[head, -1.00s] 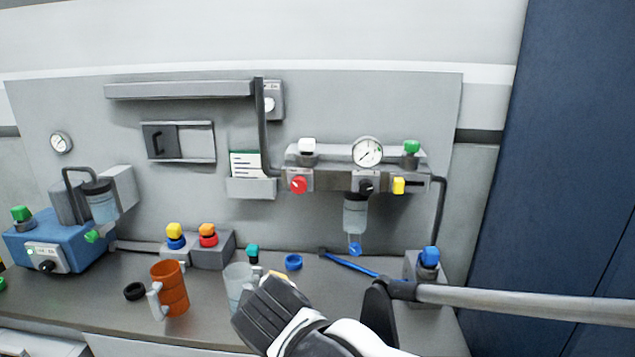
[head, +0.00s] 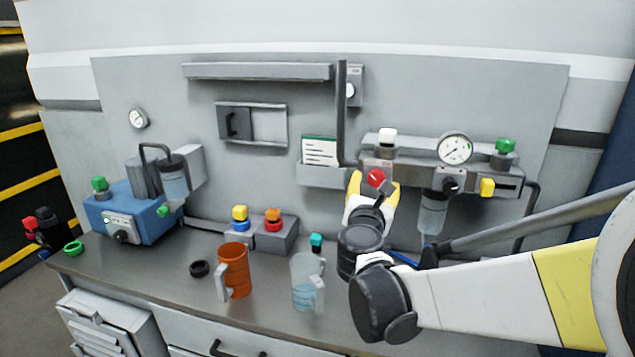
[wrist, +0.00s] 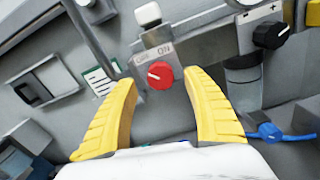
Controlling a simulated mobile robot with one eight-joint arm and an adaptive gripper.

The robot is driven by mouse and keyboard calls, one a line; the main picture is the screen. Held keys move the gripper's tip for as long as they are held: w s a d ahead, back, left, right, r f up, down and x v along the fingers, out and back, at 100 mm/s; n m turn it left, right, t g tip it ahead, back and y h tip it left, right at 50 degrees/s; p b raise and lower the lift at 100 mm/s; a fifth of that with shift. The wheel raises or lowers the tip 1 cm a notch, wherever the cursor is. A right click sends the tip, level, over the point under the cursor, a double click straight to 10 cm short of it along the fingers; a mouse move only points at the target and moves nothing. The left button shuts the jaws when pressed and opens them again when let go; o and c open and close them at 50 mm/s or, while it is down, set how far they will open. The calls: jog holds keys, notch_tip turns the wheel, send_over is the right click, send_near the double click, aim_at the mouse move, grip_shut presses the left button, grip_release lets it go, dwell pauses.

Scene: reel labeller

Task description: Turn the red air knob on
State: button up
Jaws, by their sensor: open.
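The red air knob (head: 376,177) sits on the front of the grey air unit on the back panel. In the wrist view the red knob (wrist: 160,75) shows a white pointer line, with an OFF/ON label plate above it; the line points up and to the left, toward the OFF side. My gripper (head: 374,184) is open in front of the knob. In the wrist view its two yellow fingers (wrist: 163,100) stand to either side of the knob, apart from it. Nothing is held. How far the fingertips are from the panel is hard to tell.
A white button (head: 387,137) sits just above the knob. A black knob (head: 450,185), a gauge (head: 455,149) and a yellow part (head: 487,187) are to the right. A vertical grey pipe (head: 341,110) runs close on the left. An orange mug (head: 233,270) and a clear jug (head: 306,282) stand on the bench.

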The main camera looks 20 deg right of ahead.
aim_at(376, 180)
jog(key=shift+b+x, duration=0.3)
jog(key=shift+x, duration=1.3)
jog(key=shift+s, duration=0.1)
jog(key=c, duration=1.2)
